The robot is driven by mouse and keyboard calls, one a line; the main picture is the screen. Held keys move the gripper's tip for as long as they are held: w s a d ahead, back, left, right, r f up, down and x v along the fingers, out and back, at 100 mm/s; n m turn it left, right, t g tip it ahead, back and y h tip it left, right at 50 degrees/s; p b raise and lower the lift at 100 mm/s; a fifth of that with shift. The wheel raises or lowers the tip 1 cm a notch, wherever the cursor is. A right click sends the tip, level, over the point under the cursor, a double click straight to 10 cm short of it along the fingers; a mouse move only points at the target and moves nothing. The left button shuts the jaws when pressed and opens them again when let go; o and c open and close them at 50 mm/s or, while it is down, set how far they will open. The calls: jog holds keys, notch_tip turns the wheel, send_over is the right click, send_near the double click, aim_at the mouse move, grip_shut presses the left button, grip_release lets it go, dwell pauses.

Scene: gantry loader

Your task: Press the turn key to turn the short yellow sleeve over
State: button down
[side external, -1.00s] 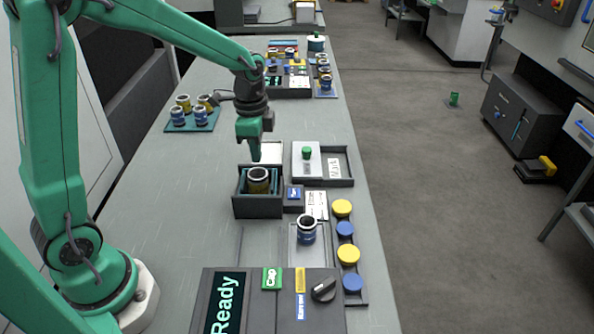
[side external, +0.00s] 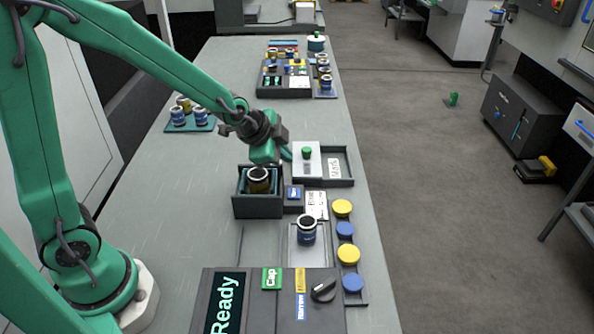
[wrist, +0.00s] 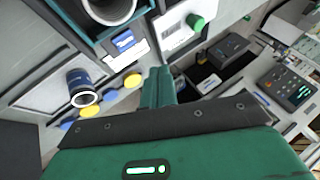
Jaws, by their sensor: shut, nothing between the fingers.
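The short yellow sleeve (side external: 258,183) stands upright in a dark open-topped box with teal inner walls (side external: 258,206). Its pale rim shows in the wrist view (wrist: 107,10). A small blue-faced key (side external: 294,193) is on a dark block just right of the box; it also shows in the wrist view (wrist: 124,42). I take it for the turn key. My gripper (side external: 287,154) is shut and empty, tilted, above and behind the box, near the white plate. In the wrist view its fingers (wrist: 159,76) are together, apart from the key.
A green knob (side external: 307,152) rises from a white plate beside a dark tray. A dark blue sleeve (side external: 306,230) stands in front, near yellow and blue round buttons (side external: 342,208). A control panel (side external: 242,300) reads "Ready". Several sleeves stand on a teal tray (side external: 203,126) at left.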

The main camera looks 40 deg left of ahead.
aim_at(290, 195)
jog(key=shift+w+d+r+t, duration=0.1)
jog(key=shift+d+r+t, duration=0.5)
jog(key=shift+t, duration=0.3)
jog(key=shift+f, duration=0.15)
jog(key=shift+f, duration=4.3)
